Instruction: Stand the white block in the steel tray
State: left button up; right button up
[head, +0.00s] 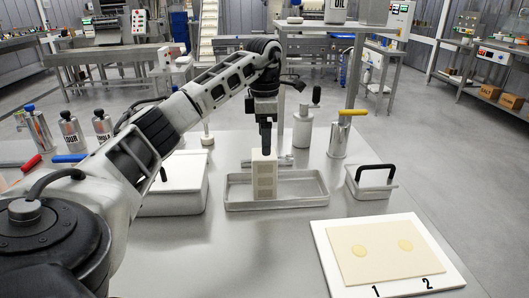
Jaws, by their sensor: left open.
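The white block (264,178) stands upright in the steel tray (302,203), left of the tray's middle. Its front face has several darker recessed panels. My left arm reaches over from the left, and its gripper (265,148) points straight down at the block's top. The fingers are open. They look very close to the top of the block, and I cannot tell whether they touch it. The block's base is partly hidden by the tray's front wall. My right gripper is not in view.
A white board with a pasta sheet (385,252) lies at front right. A lidded box with a black handle (371,182) stands right of the tray, a larger white-lidded box (178,175) left. Steel canisters (303,127) stand behind. The table front centre is clear.

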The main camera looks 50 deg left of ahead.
pick_arm(q)
jog(key=shift+r, duration=1.2)
